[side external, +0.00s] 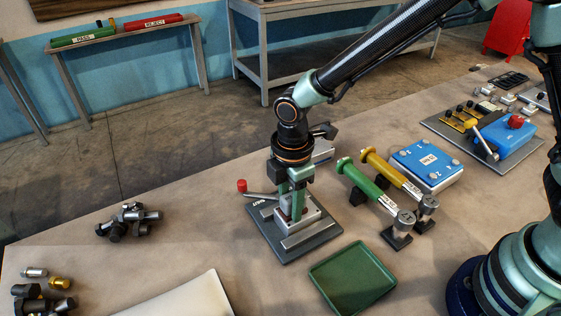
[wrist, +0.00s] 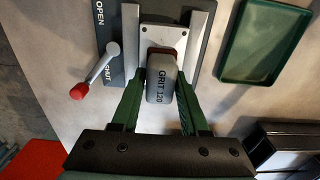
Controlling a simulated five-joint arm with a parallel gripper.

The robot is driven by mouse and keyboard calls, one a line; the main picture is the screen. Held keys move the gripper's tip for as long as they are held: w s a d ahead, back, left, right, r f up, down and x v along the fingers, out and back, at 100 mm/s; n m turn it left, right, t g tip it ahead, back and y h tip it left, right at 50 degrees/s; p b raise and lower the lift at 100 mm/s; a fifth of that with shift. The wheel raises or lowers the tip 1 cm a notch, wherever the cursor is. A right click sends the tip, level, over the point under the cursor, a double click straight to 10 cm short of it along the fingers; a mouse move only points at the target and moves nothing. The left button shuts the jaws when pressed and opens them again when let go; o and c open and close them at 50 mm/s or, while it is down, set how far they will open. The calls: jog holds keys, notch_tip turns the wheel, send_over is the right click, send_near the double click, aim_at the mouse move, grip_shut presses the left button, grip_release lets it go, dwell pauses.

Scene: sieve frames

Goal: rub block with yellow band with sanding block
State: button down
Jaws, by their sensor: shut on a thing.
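My gripper (side external: 292,208) points down over the clamp fixture. It is shut on the grey sanding block (wrist: 161,80), marked "GRIT 120", with one green finger on each side. A reddish strip shows at the sanding block's far edge. A pale block (side external: 297,218) sits beneath it between the fixture's metal jaws, and its top also shows in the wrist view (wrist: 161,36). No yellow band shows on it; my fingers and the sanding block cover part of it. I cannot tell whether the sanding block touches it.
The dark clamp base (side external: 291,249) has a red-knobbed lever (side external: 243,186) at left, by the SHUT label. A green tray (side external: 320,284) lies in front. Green-handled (side external: 364,179) and yellow-handled (side external: 388,172) tools and a blue box (side external: 425,164) stand right. Dark fittings (side external: 127,222) lie left.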

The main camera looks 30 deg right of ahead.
aim_at(309, 204)
jog(key=shift+a, duration=0.85)
jog(key=shift+d, duration=3.1)
notch_tip(309, 204, up, 8)
